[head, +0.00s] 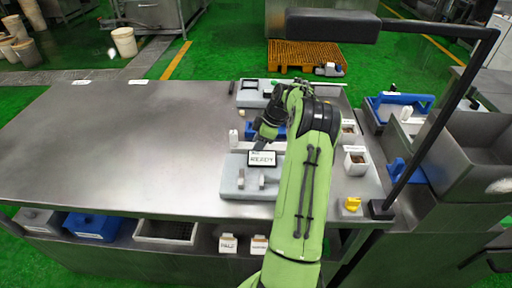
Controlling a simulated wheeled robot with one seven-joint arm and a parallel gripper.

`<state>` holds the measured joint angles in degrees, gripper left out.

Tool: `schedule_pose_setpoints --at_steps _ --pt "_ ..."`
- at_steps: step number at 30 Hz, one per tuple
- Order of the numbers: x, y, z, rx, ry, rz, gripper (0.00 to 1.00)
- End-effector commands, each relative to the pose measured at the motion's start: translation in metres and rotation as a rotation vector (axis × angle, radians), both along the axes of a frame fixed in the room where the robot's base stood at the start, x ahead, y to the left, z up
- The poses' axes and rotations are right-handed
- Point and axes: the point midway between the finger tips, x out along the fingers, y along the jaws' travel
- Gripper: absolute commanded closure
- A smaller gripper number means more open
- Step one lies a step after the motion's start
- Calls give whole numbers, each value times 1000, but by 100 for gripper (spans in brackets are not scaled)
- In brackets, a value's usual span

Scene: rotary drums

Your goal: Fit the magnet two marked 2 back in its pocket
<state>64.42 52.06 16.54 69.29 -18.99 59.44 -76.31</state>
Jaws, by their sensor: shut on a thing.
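My gripper (261,145) points down and left, above and behind a small sign reading READY (262,158). It is shut on a small piece that is mostly hidden and too small to identify. No mark 2 can be read on anything. A grey block (237,191) with short upright pieces stands below the sign, near the front of the steel table. A blue part (279,131) shows partly behind my gripper. A second grey fixture (252,94) stands farther back. My green arm hides part of the table's right side, and no pocket can be made out.
The steel table (120,140) is bare on its left and middle. A white bin (355,161) and a yellow piece (351,204) are at the right. A black post (440,125) rises at the right corner with an overhead bar. Blue-handled items (402,99) lie beyond.

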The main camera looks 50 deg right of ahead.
Motion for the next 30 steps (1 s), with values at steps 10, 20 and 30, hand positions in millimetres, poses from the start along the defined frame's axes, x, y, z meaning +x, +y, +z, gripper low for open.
schedule_pose_setpoints --at_steps 10,20,30 --pt "0 0 16 -1 -2 -1 100" --pt "0 0 93 0 -1 0 100" --pt "0 0 100 1 1 0 100"
